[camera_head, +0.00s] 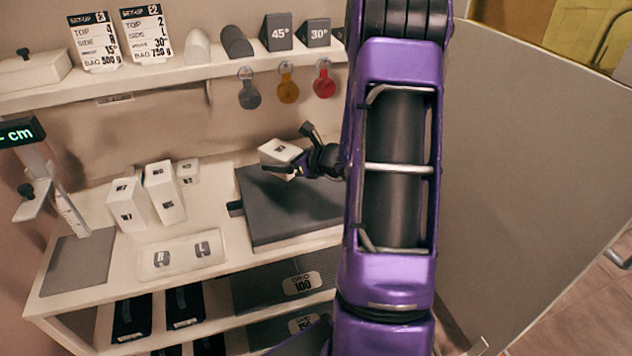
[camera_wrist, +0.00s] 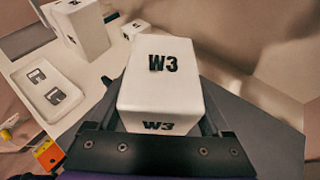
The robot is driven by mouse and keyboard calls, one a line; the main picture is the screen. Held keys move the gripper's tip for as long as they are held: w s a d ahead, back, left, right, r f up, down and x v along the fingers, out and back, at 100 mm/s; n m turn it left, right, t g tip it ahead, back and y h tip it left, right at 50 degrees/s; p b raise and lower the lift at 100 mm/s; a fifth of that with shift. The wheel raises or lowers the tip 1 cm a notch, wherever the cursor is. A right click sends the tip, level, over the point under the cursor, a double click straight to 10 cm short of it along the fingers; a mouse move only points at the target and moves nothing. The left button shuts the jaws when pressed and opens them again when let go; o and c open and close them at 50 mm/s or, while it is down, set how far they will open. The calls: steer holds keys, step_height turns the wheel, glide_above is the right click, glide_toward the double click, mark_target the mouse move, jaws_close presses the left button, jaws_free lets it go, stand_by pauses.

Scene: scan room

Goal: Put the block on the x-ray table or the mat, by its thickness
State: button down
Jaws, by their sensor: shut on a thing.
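A white block marked W3 (camera_wrist: 162,78) is between my gripper's fingers in the wrist view. It shows in the head view as a pale block (camera_head: 279,150). My gripper (camera_head: 290,165) is shut on it, above a dark grey slab (camera_head: 285,222) on the shelf. The slab also shows under the block in the wrist view (camera_wrist: 262,130). I cannot tell if the block touches it. A flat grey mat-like sheet (camera_head: 78,264) lies at the shelf's left end, below a gauge (camera_head: 60,195) with a green "cm" display (camera_head: 20,132). Which surface the task calls the mat is not labelled.
White blocks (camera_head: 165,192) (camera_head: 128,205) (camera_head: 187,171) stand left of the slab. A white tray (camera_head: 182,256) with two marker letters lies in front of them. An upper shelf (camera_head: 150,82) holds cards and wedges, with coloured tags hanging below. A grey panel (camera_head: 530,180) stands at right.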

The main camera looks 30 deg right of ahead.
steer(key=s+d+r+m+h, duration=0.1)
steer(key=s+d+m+h, duration=0.1)
steer(key=s+d, duration=0.35)
glide_above(315, 190)
steer(key=shift+t, duration=0.4)
step_height(315, 190, down, 5)
steer(key=shift+b, duration=0.45)
steer(key=shift+f, duration=2.05)
steer(key=shift+b, duration=0.3)
steer(key=shift+f, duration=0.2)
jaws_free()
